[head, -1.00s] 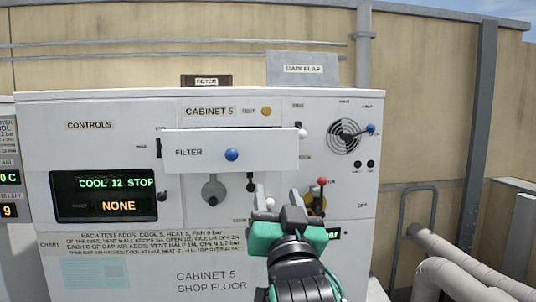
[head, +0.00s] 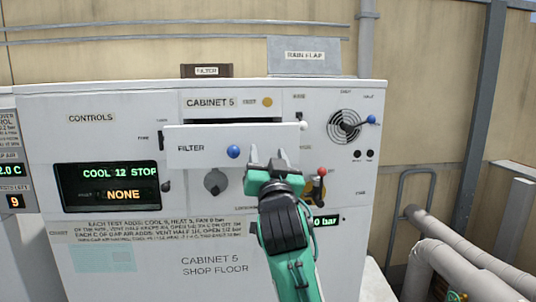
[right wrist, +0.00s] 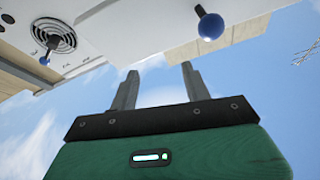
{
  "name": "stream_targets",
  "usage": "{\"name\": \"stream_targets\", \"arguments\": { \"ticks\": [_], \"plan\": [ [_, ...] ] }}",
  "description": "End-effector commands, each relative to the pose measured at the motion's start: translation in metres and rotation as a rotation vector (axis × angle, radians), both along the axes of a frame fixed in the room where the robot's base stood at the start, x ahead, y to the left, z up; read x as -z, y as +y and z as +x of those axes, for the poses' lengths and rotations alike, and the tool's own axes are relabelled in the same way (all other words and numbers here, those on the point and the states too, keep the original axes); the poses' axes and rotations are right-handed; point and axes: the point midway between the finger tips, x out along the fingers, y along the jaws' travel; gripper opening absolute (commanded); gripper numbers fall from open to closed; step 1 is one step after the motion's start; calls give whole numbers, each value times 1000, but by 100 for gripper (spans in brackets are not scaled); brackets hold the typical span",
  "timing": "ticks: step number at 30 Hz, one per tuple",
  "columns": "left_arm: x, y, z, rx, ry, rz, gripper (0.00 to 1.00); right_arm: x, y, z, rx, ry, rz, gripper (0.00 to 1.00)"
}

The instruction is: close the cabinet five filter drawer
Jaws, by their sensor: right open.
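The filter drawer (head: 200,142) of cabinet 5 (head: 150,245) stands pulled out from the front, with a dark gap above it. Its blue knob (head: 234,152) is on its front face and also shows in the right wrist view (right wrist: 210,26). My right gripper (head: 270,155) is open and empty, just right of the knob and in front of the drawer's lower right part in the head view. In the right wrist view its fingers (right wrist: 158,88) are apart with only sky between them, and the knob is beyond the right finger. I see no contact. My left gripper is not in view.
A red-knobbed lever (head: 322,171) is close right of my right gripper. A vent dial (head: 347,126) with a blue-tipped lever is farther right. A dark display (head: 108,187) is at left. Pipes (head: 455,262) run at the lower right.

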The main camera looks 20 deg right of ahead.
Motion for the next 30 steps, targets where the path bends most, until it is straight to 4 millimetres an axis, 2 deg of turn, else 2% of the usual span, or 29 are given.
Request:
{"name": "stream_targets", "arguments": {
  "ticks": [3,4,11,16,24,30],
  "plan": [
    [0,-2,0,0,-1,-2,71,0,0,0,0,0,0,48],
    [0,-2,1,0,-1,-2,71,0,0,0,0,0,0,44],
    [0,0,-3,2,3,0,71,0,0,0,0,0,0,0],
    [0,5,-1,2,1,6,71,0,0,0,0,0,0,0],
    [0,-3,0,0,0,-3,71,0,0,-1,0,0,0,0],
    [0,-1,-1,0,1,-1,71,0,0,-1,0,0,0,0]
  ]
}}
